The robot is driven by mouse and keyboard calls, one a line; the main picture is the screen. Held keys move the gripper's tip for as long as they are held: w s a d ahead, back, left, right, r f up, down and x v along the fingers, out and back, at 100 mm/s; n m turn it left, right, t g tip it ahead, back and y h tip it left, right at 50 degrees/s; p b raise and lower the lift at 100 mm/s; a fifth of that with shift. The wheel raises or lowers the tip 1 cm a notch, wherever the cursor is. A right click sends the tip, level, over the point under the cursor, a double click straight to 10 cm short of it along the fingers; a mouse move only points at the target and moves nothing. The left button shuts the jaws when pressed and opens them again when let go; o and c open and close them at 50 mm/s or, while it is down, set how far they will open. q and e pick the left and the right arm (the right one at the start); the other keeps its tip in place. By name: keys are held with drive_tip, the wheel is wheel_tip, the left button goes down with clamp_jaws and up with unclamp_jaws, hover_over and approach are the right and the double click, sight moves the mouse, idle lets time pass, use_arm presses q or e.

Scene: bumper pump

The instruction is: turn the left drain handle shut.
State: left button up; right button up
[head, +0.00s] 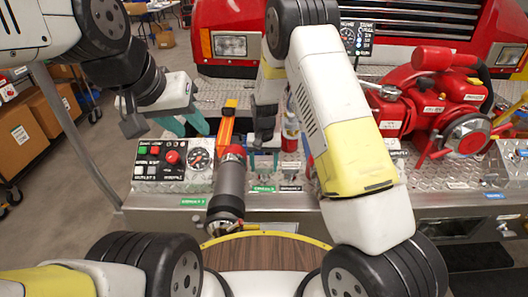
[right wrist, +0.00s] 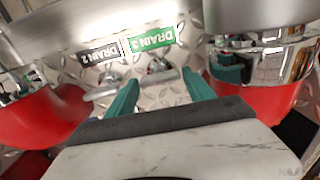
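The left drain handle (right wrist: 157,77), a small silver lever, lies below the green "DRAIN" label (right wrist: 151,40) in the right wrist view. The head view shows that green label (head: 263,189) on the bumper front. My right gripper (right wrist: 162,80) points at the handle with its teal fingers apart, one to each side of it; contact cannot be told. In the head view my right gripper (head: 264,158) is partly hidden among the fittings. A second silver handle (right wrist: 103,90) lies by the black label. My left gripper (head: 191,130) is open and empty above the control box.
A control box (head: 172,160) with buttons and a gauge stands at left. A grey nozzle (head: 229,186) stands between it and my right gripper. A red pump (head: 435,105) sits at right. Red-and-chrome fittings (right wrist: 265,70) flank the handles closely.

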sight(264, 168)
drive_tip(key=shift+o, duration=1.3)
drive_tip(key=shift+r, duration=0.1)
wheel_tip(264, 168, up, 8)
drive_tip(key=shift+f, duration=0.2)
